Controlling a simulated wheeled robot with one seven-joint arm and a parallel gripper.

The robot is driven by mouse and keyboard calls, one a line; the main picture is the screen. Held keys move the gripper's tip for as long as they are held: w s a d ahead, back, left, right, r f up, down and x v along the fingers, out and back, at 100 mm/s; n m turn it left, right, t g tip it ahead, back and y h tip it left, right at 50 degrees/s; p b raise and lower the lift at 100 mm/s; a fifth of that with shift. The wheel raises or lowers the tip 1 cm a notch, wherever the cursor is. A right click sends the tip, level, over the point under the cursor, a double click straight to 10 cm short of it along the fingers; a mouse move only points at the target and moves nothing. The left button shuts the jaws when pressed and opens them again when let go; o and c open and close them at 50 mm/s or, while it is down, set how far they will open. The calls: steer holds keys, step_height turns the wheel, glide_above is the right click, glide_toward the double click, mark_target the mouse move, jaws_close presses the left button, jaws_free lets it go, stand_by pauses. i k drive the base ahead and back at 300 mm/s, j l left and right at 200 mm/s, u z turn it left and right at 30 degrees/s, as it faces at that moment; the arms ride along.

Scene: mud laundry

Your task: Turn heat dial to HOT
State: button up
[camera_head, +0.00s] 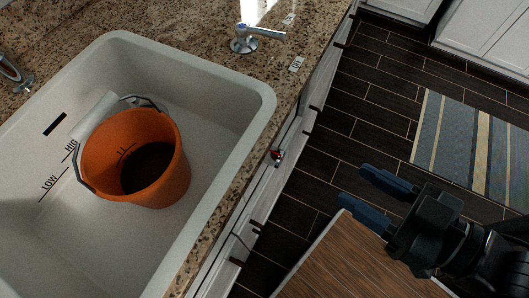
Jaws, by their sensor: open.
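A small red and silver knob (277,154) sits on the cabinet front just below the counter edge, right of the sink. It may be the heat dial; its setting and any HOT mark are too small to read. My gripper (353,183) is at the lower right, its two dark blue fingers apart and empty. The fingers point left toward the cabinet front, and the gripper is clear of the knob, to its right in the picture. A silver lever (262,36) with a blue mark stands on the counter between two small labels.
A wooden surface (345,262) lies below my gripper. A striped rug (460,136) covers part of the dark tiled floor. White cabinets (490,35) stand at the top right.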

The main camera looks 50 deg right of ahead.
mark_target(276, 156)
steer(key=k+j+z, duration=0.25)
steer(key=j, duration=0.25)
steer(key=k+j+z, duration=0.25)
steer(key=k+j, duration=0.1)
steer(key=j, duration=0.05)
